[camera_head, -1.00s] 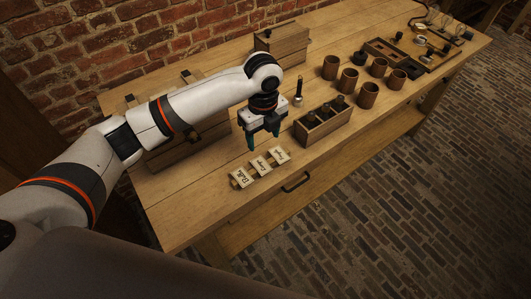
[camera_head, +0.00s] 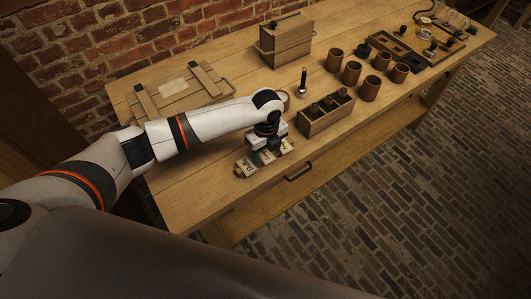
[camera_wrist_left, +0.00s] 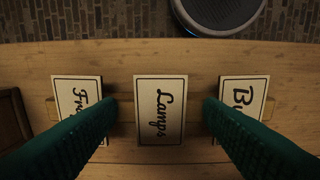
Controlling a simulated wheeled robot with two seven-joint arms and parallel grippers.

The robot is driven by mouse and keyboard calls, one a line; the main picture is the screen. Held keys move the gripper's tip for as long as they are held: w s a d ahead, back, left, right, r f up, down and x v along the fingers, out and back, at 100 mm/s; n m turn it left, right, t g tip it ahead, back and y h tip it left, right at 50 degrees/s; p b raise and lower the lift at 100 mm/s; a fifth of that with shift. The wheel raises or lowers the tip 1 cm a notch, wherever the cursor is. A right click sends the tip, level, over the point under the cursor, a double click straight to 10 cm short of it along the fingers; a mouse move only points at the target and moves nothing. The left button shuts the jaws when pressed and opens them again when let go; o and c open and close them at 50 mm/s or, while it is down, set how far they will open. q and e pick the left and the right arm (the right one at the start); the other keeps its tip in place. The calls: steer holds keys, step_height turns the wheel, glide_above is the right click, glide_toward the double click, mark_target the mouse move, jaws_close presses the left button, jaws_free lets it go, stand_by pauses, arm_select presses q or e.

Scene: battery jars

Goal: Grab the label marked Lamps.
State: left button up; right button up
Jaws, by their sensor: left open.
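The label marked Lamps (camera_wrist_left: 160,110) is a cream card with a dark border, the middle one of three. In the left wrist view it lies between the two green fingers of my left gripper (camera_wrist_left: 160,118), which is open with a gap on each side of the card. A label reading "Fr…" (camera_wrist_left: 75,95) is on the left and one reading "Bu…" (camera_wrist_left: 243,92) on the right, each partly covered by a finger. In the head view my left gripper (camera_head: 267,158) is low over the label row and hides much of it. My right gripper is not in view.
The labels sit on a wooden strip (camera_wrist_left: 121,111) near the front edge of the bench (camera_head: 215,205). A wooden box with dark-topped jars (camera_head: 325,115) stands close to the right of the gripper. Several brown cups (camera_head: 351,73) stand farther right. A lidded crate (camera_head: 180,90) lies behind the arm.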

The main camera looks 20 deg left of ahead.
arm_select(q)
steer(key=shift+c, duration=0.2)
steer(key=c, duration=1)
